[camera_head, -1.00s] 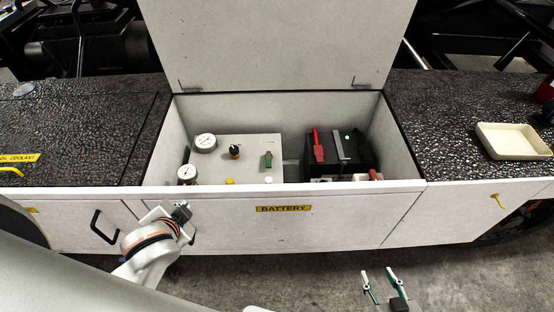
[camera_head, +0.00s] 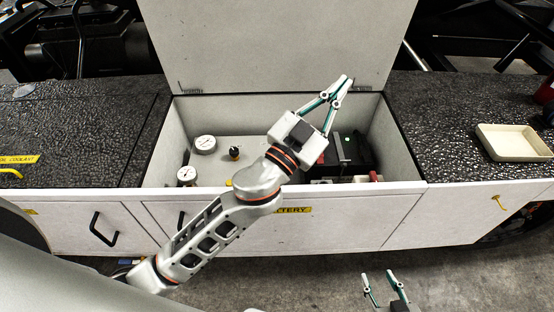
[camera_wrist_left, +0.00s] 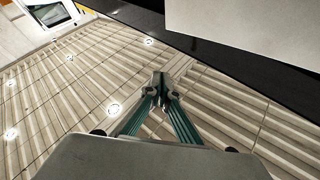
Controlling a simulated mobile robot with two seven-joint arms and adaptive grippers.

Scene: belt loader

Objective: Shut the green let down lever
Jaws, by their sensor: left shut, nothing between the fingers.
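The green let down lever is hidden in the head view behind my left wrist. The pale panel (camera_head: 262,146) it stands on shows only in part inside the open battery box (camera_head: 182,110). My left gripper (camera_head: 345,81) is shut and empty, its fingertips together in front of the lower part of the raised lid, up and right of the panel. The wrist view shows its closed fingertips (camera_wrist_left: 160,82) too, with no lever in sight. My right gripper (camera_head: 381,276) is open and empty, low in front of the cabinet.
The raised lid (camera_head: 250,45) stands behind the box. A black unit (camera_head: 355,153) with a red part is on the box's right side. Gauges (camera_head: 205,144) and a black knob (camera_head: 235,153) are at left. A cream tray (camera_head: 512,142) lies on the right-hand top.

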